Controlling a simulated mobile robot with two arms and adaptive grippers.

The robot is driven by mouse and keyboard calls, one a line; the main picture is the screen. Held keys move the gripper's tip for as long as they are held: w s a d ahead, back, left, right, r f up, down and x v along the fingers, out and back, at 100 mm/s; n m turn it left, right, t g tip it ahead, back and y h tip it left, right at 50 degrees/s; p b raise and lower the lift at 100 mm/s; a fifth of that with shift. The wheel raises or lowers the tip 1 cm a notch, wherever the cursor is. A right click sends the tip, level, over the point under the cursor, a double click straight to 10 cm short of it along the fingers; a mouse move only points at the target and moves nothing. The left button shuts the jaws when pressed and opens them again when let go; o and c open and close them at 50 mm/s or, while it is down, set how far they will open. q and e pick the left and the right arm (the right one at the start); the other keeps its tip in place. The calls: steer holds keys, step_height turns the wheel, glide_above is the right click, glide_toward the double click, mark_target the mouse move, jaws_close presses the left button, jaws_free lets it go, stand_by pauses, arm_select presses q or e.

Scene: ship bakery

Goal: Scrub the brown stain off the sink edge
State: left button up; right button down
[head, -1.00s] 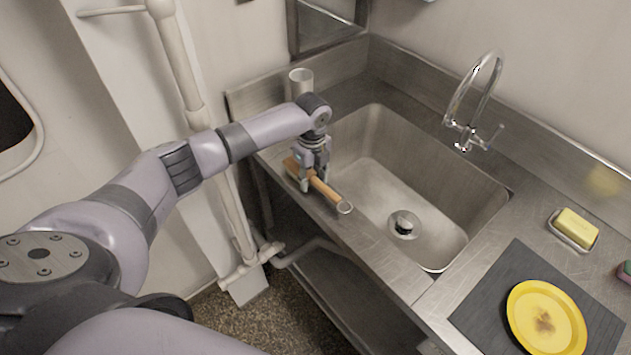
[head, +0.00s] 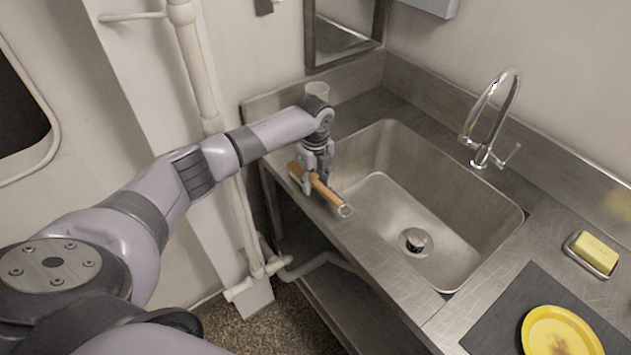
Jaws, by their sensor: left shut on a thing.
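My left gripper (head: 316,184) is shut on the wooden handle of a brush (head: 327,193), at the left front edge of the steel sink (head: 385,195). The handle points toward the lower right and ends in a pale ring. The gripper hides part of the brush, and I cannot tell whether the brush touches the sink edge (head: 368,243). No brown stain shows on the visible part of this edge; the spot under the brush and gripper is hidden. My right gripper is not in view.
A faucet (head: 487,125) stands behind the basin. A yellow soap bar (head: 596,251) sits in a dish at the right. A yellow plate (head: 562,335) lies on a dark mat (head: 510,307). A pale cup (head: 317,91) stands behind my wrist. Pipes run down the left wall.

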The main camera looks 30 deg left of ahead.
arm_select(q)
steer(key=shift+r+p, duration=2.5)
steer(key=shift+r, duration=0.35)
steer(key=shift+r+p, duration=0.7)
steer(key=shift+p, duration=0.05)
steer(key=shift+r+p, duration=0.4)
steer(key=shift+r, duration=0.45)
steer(key=shift+w+d+f, duration=0.1)
